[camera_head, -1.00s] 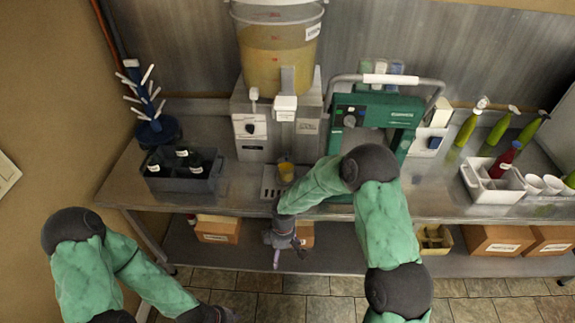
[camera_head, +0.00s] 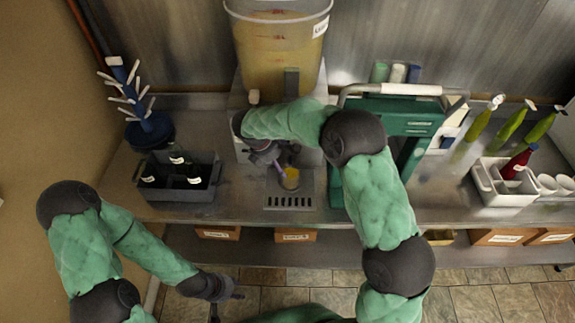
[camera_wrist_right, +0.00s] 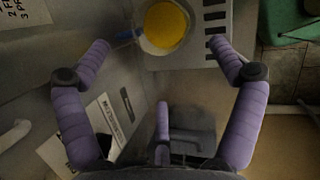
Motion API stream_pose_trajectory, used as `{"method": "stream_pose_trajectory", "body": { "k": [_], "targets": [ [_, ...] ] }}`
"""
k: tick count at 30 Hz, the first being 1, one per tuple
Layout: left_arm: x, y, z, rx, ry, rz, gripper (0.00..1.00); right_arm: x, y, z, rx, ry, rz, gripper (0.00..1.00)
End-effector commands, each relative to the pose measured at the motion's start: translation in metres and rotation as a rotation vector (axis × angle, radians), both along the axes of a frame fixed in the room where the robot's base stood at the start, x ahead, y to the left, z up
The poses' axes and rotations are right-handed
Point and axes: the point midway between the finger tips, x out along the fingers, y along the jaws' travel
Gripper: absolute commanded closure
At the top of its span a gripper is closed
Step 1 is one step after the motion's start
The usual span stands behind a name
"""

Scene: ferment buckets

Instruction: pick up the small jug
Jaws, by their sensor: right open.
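The small jug (camera_head: 290,179), with yellow contents, stands on the grated drip tray (camera_head: 290,204) under the big bucket. In the right wrist view the jug (camera_wrist_right: 166,25) is a yellow circle beyond and between the spread fingertips, with a blue piece beside it on the left. My right gripper (camera_head: 280,168) is open just left of the jug, partly hidden by its own arm; its purple fingers (camera_wrist_right: 158,45) show well apart. I cannot tell whether they touch the jug. My left gripper (camera_head: 228,304) hangs empty in front of the counter, its fingers apart.
The large bucket (camera_head: 278,55) stands behind the jug. A green frame machine (camera_head: 408,125) is close to the right. A grey crate of dark bottles (camera_head: 205,190) is at left, a blue drying rack (camera_head: 150,130) behind it. A white bottle carrier (camera_head: 500,192) stands far right.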

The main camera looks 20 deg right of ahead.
Motion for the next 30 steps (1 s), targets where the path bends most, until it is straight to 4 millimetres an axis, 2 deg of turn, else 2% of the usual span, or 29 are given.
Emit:
{"method": "stream_pose_trajectory", "body": {
  "k": [10,17,25,30],
  "targets": [
    [-0.001,0.000,-0.004,0.000,0.002,-0.001,0.60,0.005,-0.017,-0.043,0.001,0.004,-0.001,0.07],
    [0.000,0.000,-0.005,0.000,0.001,0.000,0.60,0.007,-0.023,-0.056,0.001,0.002,-0.002,0.07],
    [0.000,0.000,-0.007,0.000,0.001,0.000,0.60,0.011,-0.039,-0.088,0.001,0.004,-0.003,0.07],
    [0.000,0.000,-0.007,0.000,0.001,0.000,0.60,0.013,-0.043,-0.097,0.002,0.001,-0.001,0.07]
  ]
}}
